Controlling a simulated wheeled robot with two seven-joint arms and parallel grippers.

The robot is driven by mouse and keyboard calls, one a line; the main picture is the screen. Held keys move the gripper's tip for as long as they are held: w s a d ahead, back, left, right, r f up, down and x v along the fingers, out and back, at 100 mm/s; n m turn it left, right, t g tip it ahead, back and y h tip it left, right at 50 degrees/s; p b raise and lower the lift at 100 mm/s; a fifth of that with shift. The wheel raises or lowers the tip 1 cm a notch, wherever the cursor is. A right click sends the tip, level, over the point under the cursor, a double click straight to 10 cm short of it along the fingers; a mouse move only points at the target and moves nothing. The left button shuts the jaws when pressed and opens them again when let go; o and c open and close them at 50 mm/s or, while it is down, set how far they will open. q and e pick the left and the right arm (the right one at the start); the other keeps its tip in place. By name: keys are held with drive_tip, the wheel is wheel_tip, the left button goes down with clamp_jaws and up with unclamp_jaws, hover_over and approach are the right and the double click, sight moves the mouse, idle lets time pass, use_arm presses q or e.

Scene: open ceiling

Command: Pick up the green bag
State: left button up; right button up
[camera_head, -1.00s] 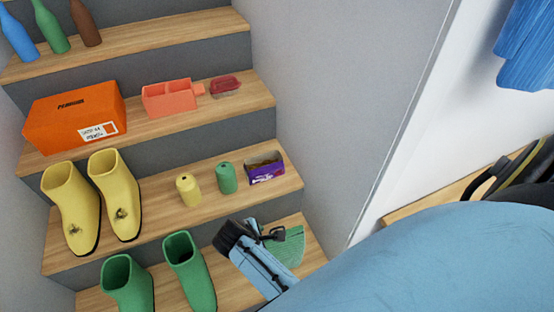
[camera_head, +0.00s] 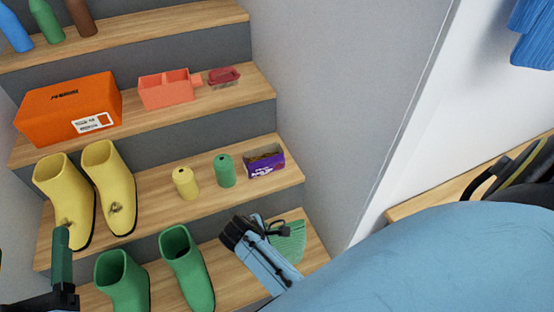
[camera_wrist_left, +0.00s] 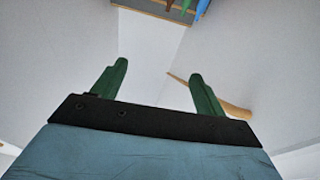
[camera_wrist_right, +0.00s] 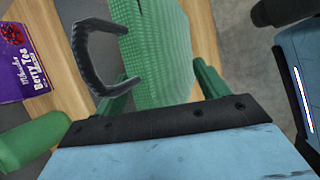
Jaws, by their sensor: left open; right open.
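The green bag (camera_head: 291,242), with a textured surface, sits on a low wooden step at the lower middle right in the head view. My right arm partly hides it there. In the right wrist view the green bag (camera_wrist_right: 160,45) lies in front of and between the open fingers of my right gripper (camera_wrist_right: 165,72). Its dark curved handle (camera_wrist_right: 84,52) sticks out to the left. I cannot tell whether the fingers touch the bag. My left gripper (camera_wrist_left: 158,70) is open and empty, away from the bag; it shows at the lower left in the head view (camera_head: 32,245).
Green boots (camera_head: 187,268) stand left of my right gripper. On the step above are yellow boots (camera_head: 110,190), a yellow canister (camera_head: 185,183), a green canister (camera_head: 224,170) and a purple box (camera_head: 265,161). A wall (camera_head: 330,110) bounds the right side.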

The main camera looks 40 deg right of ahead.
drive_tip(key=shift+d+f, duration=0.15)
drive_tip(key=shift+f, duration=0.15)
use_arm(q)
drive_tip(key=shift+s+d+r+t, duration=0.1)
drive_tip(key=shift+s+r+t, duration=0.1)
drive_tip(key=shift+r+t, duration=0.55)
use_arm(e)
clamp_jaws()
